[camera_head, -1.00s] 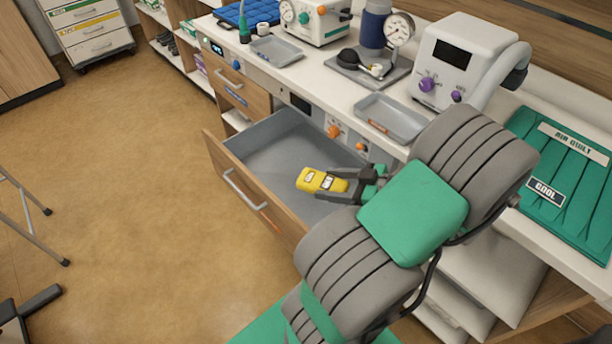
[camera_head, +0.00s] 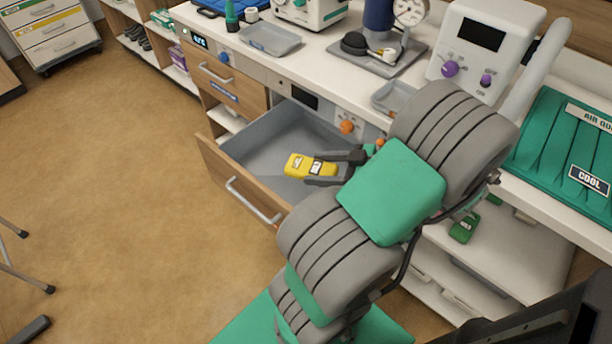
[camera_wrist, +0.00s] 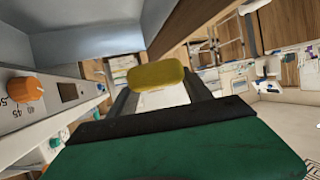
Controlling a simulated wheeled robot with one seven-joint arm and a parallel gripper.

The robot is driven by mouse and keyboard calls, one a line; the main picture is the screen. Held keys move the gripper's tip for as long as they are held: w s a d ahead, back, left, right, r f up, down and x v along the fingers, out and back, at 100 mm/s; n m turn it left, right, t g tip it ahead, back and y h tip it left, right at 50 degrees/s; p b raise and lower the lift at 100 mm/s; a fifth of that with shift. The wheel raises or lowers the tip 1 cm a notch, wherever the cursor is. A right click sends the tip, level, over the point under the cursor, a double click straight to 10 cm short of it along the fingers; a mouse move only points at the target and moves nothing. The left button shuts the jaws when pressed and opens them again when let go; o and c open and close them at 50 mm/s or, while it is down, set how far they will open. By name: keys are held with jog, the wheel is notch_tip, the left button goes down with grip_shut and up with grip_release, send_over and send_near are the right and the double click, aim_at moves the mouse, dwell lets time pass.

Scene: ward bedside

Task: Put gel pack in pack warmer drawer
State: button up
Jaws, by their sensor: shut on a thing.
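A yellow pack with dark and white markings (camera_head: 311,166) is held in my gripper (camera_head: 330,168), over the open grey-lined drawer with a wooden front (camera_head: 238,182). In the wrist view the yellow pack (camera_wrist: 157,75) sits between the fingertips (camera_wrist: 160,88), with the drawer's grey wall (camera_wrist: 90,42) beyond it. The gripper is shut on the pack. I cannot tell whether the pack touches the drawer floor. An orange knob (camera_head: 347,127) is on the panel above the drawer; it also shows in the wrist view (camera_wrist: 25,90).
A closed wooden drawer (camera_head: 222,85) with a small display above it is to the left. The counter holds grey trays (camera_head: 268,40), a gauge stand, a white machine (camera_head: 478,50) and a green "COOL" pad (camera_head: 565,150). Floor at left is mostly clear.

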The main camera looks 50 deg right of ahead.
jog(key=w+d+f+b, duration=0.1)
jog(key=w+f+b, duration=0.3)
jog(key=f+b, duration=0.1)
jog(key=w+f+b, duration=0.5)
jog(key=f, duration=0.1)
jog(key=w+d+f+b, duration=0.1)
jog(key=w+f+b, duration=0.4)
jog(key=f+b, duration=0.1)
jog(key=shift+w+d+f, duration=0.15)
jog(key=shift+d+f, duration=0.1)
jog(key=shift+d, duration=0.1)
jog(key=shift+f, duration=0.3)
jog(key=shift+f+b, duration=0.55)
jog(key=shift+f, duration=0.05)
jog(key=o, duration=1.6)
